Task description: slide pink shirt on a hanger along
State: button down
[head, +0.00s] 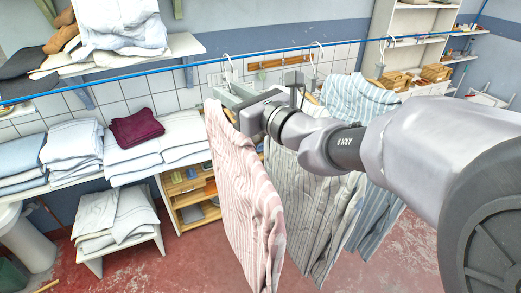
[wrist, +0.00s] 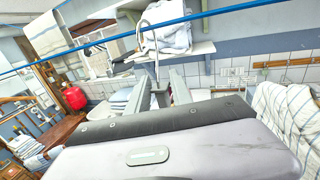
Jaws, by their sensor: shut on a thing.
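The pink striped shirt (head: 245,205) hangs from a blue rail (head: 130,74), leftmost of several hanging garments in the head view. Its hanger's hook (head: 228,66) goes up to the rail. My gripper (head: 234,97) is at the top of this shirt, just below the rail, shut on the hanger. In the wrist view the two fingers of my gripper (wrist: 160,88) stand close around the hanger's neck below the blue rail (wrist: 240,9). The exact contact is partly hidden by the gripper. The pink shirt is not clearly visible in the wrist view.
A grey striped shirt (head: 300,190) and a blue striped shirt (head: 360,105) hang to the right, close by. Left of the pink shirt, the rail looks clear in the head view. Shelves with folded linen (head: 75,145) and a maroon cloth (head: 136,128) stand behind.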

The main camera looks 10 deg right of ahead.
jog(key=shift+s+a+r, duration=0.1)
jog(key=shift+s+a, duration=0.15)
jog(key=shift+a, duration=0.45)
jog(key=c, duration=1.1)
grip_release()
jog(key=shift+o, duration=0.2)
jog(key=shift+v, duration=3.05)
